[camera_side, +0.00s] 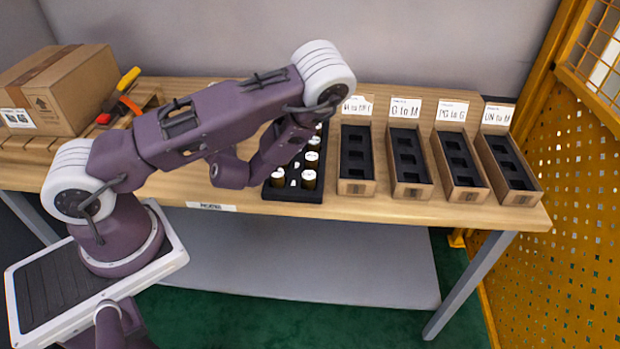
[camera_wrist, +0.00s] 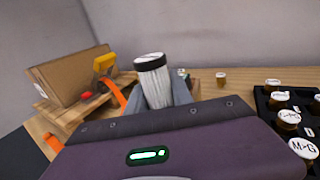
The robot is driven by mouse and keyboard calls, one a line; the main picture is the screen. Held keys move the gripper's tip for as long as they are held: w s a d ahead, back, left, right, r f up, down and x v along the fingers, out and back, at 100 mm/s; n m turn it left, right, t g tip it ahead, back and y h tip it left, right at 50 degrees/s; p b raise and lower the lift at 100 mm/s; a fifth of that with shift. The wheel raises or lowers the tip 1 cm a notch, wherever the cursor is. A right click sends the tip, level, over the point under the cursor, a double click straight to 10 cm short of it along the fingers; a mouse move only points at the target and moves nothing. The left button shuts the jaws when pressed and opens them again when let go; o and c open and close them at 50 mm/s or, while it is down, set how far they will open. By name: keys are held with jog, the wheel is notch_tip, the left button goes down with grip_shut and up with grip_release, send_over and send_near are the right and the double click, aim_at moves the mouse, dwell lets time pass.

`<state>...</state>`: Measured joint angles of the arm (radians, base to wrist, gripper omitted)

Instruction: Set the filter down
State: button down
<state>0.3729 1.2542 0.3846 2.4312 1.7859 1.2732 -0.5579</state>
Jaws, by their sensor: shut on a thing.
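The filter (camera_wrist: 152,80) appears in the wrist view as a pale cylinder with a black band around its top, slightly tilted in the picture. My gripper (camera_wrist: 160,96) is shut on it, with a grey finger on each side. The filter's lower end is hidden behind my gripper's body, so I cannot tell whether it touches the table. In the side view my arm hides the gripper and filter, left of the black tray (camera_side: 285,194).
The tray holds several amber vials with white lids (camera_side: 308,178). One small vial (camera_wrist: 221,78) stands apart. Cardboard bins (camera_side: 356,188) with labels line the table's right. A cardboard box (camera_side: 62,88) and an orange-yellow tool (camera_side: 127,80) are at left.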

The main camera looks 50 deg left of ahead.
jog(key=w+d+m+t+h, duration=0.3)
jog(key=w+d, duration=0.1)
jog(key=d, duration=0.3)
jog(key=w+d+m+t+h, duration=0.3)
jog(key=w+d+t, duration=0.1)
jog(key=d, duration=0.4)
jog(key=w+d+m+t+h, duration=0.3)
jog(key=w+d, duration=0.1)
jog(key=d, duration=0.4)
jog(key=shift+d+f+t, duration=0.1)
jog(key=shift+f+t, duration=0.15)
jog(key=shift+t, duration=0.15)
